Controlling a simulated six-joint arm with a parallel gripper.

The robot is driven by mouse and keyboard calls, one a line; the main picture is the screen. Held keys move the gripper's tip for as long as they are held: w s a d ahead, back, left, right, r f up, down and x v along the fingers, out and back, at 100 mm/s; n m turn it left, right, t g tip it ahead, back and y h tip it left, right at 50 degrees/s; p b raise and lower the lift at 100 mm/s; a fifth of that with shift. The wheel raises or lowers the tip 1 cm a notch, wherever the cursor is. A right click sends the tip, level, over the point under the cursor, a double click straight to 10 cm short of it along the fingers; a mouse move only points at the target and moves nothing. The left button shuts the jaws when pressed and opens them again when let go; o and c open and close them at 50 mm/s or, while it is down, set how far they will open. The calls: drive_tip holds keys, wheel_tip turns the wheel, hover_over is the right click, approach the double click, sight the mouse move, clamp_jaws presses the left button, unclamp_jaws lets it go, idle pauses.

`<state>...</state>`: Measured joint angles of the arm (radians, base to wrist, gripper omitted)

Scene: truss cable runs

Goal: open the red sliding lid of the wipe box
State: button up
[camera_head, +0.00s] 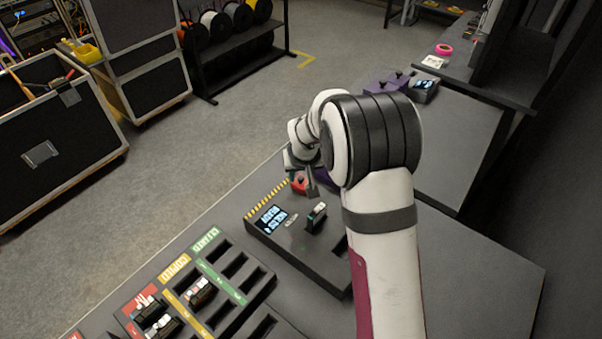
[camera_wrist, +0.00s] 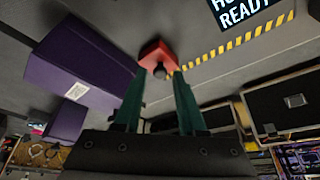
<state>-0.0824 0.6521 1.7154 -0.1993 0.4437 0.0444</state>
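A small red piece with a dark round knob (camera_wrist: 157,55) shows at the upper middle of the wrist view; in the head view the red piece (camera_head: 299,185) is just beside my gripper. My gripper (camera_wrist: 161,76) has its two green fingers apart, with the knob appearing in the gap between the tips. I cannot tell how close the fingers are to the knob. A purple box with a white label (camera_wrist: 80,75) is left of the red piece in the wrist view. In the head view my arm mostly hides it. How the red piece joins the purple box is unclear.
A dark device with a lit screen (camera_head: 271,219) and a yellow-black striped edge is close to the red piece. A sorting tray with coloured strips (camera_head: 208,280) lies at the front left. Purple items with black knobs (camera_head: 386,84) stand at the far end.

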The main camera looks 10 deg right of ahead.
clamp_jaws()
idle(1.1)
